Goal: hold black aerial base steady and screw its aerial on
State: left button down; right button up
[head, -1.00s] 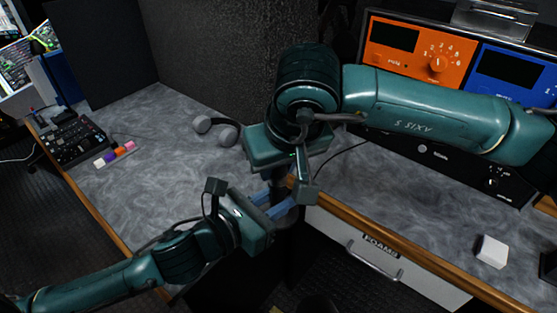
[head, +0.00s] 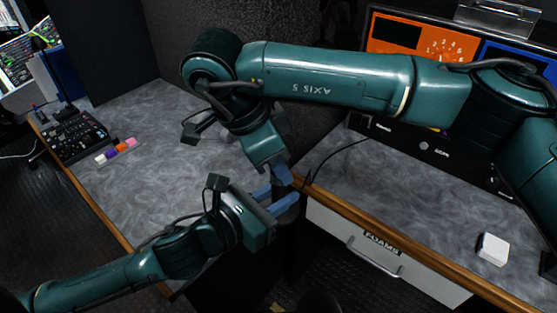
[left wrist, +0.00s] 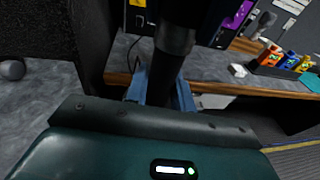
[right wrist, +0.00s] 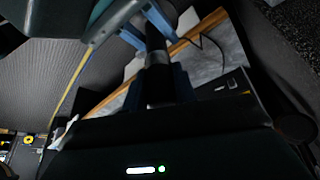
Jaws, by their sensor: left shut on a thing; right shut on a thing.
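The black aerial base (left wrist: 163,82) is a dark upright cylinder between my left gripper's blue fingers (left wrist: 163,92) in the left wrist view. In the head view my left gripper (head: 277,205) is shut on it at the desk's front edge. My right gripper (head: 277,178) is just above, shut on the black aerial (right wrist: 158,84), which stands between its blue fingers (right wrist: 157,90) in the right wrist view. The aerial and base appear in line; the dark joint between them is hard to make out, so I cannot tell how far they are threaded.
The grey desk (head: 150,190) has clear room at the left. A black mixer (head: 75,135) and several coloured blocks (head: 118,150) are at far left. A white block (head: 493,249) lies at right. A FOAMS drawer (head: 370,255) is below the edge; an orange panel (head: 420,40) stands behind.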

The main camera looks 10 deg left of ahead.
jog(key=m+g, duration=0.2)
jog(key=m, duration=0.3)
jog(key=shift+w+m, duration=0.1)
jog(key=shift+m, duration=0.2)
jog(key=m+g, duration=0.2)
jog(key=m, duration=0.5)
jog(key=m+g+y, duration=0.1)
jog(key=m, duration=0.2)
jog(key=shift+w+d+g+y, duration=0.1)
jog(key=shift+g+y, duration=0.2)
jog(key=m+y, duration=0.1)
jog(key=m, duration=0.2)
jog(key=m+y, duration=0.1)
jog(key=m, duration=0.2)
jog(key=shift+d+m+g, duration=0.1)
jog(key=shift+m+g, duration=0.3)
jog(key=m+y, duration=0.1)
jog(key=m, duration=0.2)
jog(key=m+y, duration=0.1)
jog(key=m, duration=0.2)
jog(key=shift+d+f+t+y, duration=0.1)
jog(key=shift+t+y, duration=0.2)
jog(key=shift+y, duration=0.1)
jog(key=m, duration=0.3)
jog(key=m+t+y, duration=0.1)
jog(key=m, duration=0.2)
jog(key=shift+t+y, duration=0.3)
jog(key=o, duration=0.9)
jog(key=shift+o, duration=0.2)
